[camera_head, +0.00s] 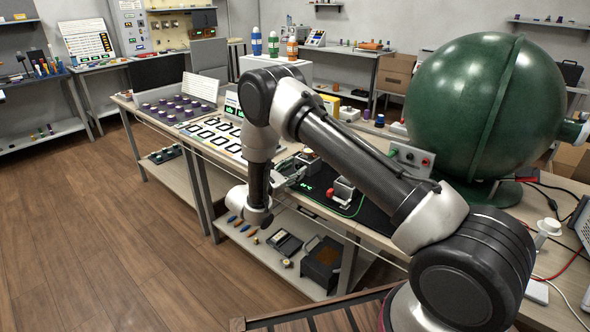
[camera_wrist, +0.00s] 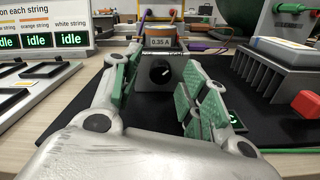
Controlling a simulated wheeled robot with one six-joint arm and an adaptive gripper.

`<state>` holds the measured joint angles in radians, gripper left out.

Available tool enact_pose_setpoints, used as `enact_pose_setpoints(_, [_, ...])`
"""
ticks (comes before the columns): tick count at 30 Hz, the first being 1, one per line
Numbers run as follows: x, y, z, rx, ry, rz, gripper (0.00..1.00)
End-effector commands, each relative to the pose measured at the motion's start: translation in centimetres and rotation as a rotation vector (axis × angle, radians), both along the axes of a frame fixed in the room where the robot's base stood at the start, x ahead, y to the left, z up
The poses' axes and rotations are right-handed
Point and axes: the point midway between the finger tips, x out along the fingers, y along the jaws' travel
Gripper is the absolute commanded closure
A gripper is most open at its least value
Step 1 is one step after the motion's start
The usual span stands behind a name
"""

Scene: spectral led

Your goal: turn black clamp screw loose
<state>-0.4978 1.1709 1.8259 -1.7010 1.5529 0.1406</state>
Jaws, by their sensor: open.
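My gripper (camera_wrist: 163,82) is open, with one green-padded finger on each side of a small grey block (camera_wrist: 174,88) in the wrist view. A black round knob (camera_wrist: 165,72) with a pale mark sits on the block's near face, between the fingers and apart from both pads as far as I can see. I cannot tell for sure that this knob is the clamp screw. In the head view my gripper (camera_head: 291,174) is over the bench and the knob is hidden.
A finned grey heat sink (camera_wrist: 272,72) and a red part (camera_wrist: 308,103) stand right of my gripper on the black mat (camera_wrist: 262,125). Panels reading "idle" (camera_wrist: 70,38) stand at the left. A large green sphere (camera_head: 480,105) stands on the bench behind my arm.

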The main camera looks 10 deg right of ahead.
Motion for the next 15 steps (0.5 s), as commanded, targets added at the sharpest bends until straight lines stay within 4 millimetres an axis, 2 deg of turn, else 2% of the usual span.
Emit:
enact_pose_setpoints(3, [0.41, -0.63, -0.01, 0.0, 0.0, -0.001, 0.56])
enact_pose_setpoints(11, [0.49, -0.73, -0.01, 0.001, 0.001, -0.001, 0.56])
enact_pose_setpoints(15, [0.49, -0.73, -0.01, 0.0, 0.002, -0.001, 0.81])
